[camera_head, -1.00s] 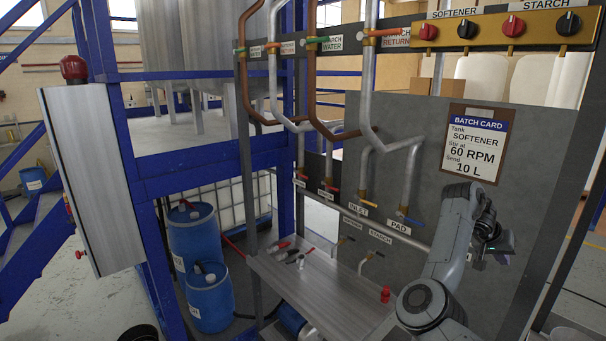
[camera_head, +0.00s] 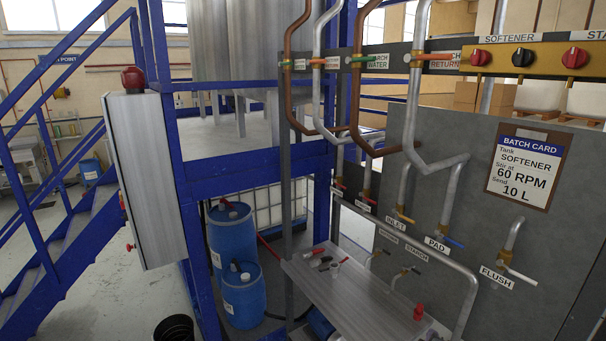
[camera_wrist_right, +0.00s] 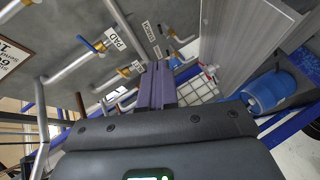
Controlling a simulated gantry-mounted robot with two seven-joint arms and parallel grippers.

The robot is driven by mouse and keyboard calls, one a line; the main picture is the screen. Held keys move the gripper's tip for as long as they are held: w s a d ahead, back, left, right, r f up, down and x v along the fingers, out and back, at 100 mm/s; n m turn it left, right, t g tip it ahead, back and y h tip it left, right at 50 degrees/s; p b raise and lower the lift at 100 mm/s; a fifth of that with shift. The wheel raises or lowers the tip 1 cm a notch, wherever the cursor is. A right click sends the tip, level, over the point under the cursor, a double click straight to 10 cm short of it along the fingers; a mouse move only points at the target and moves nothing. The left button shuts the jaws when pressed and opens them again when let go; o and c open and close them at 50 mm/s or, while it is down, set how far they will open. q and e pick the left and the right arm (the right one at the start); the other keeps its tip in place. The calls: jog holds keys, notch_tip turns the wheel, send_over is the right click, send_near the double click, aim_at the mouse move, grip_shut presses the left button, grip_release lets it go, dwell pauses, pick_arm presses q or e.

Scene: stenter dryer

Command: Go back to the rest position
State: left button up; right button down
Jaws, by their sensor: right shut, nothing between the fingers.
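My right gripper (camera_wrist_right: 157,86) shows in the right wrist view with its two fingers together. It is shut and empty, in the air before the grey pipe panel (camera_wrist_right: 75,45). Neither gripper can be made out in the head view. My left gripper is in no view.
In the head view the panel carries pipes, valves and a batch card (camera_head: 528,170). A metal shelf (camera_head: 350,300) holds small tools and a red object (camera_head: 418,312). Blue drums (camera_head: 243,293), a grey cabinet (camera_head: 145,180) and blue stairs (camera_head: 55,220) stand left.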

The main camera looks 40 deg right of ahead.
jog(key=s+a+f+n+y+p, duration=0.1)
jog(key=s+a+f+y, duration=0.35)
jog(key=a, duration=1.05)
jog(key=s+a+f+n+y, duration=0.25)
jog(key=a+f+y, duration=0.25)
jog(key=a, duration=1)
jog(key=s+a+r+m+g+y, duration=0.1)
jog(key=s+a+r+m, duration=0.1)
jog(key=a, duration=0.3)
jog(key=s+a+r+m+g+y, duration=0.2)
jog(key=s+a, duration=0.2)
jog(key=a, duration=0.2)
jog(key=shift+r+g, duration=0.25)
jog(key=shift+g, duration=0.05)
jog(key=shift+s, duration=0.1)
jog(key=shift+d+m, duration=0.1)
jog(key=shift+m, duration=0.15)
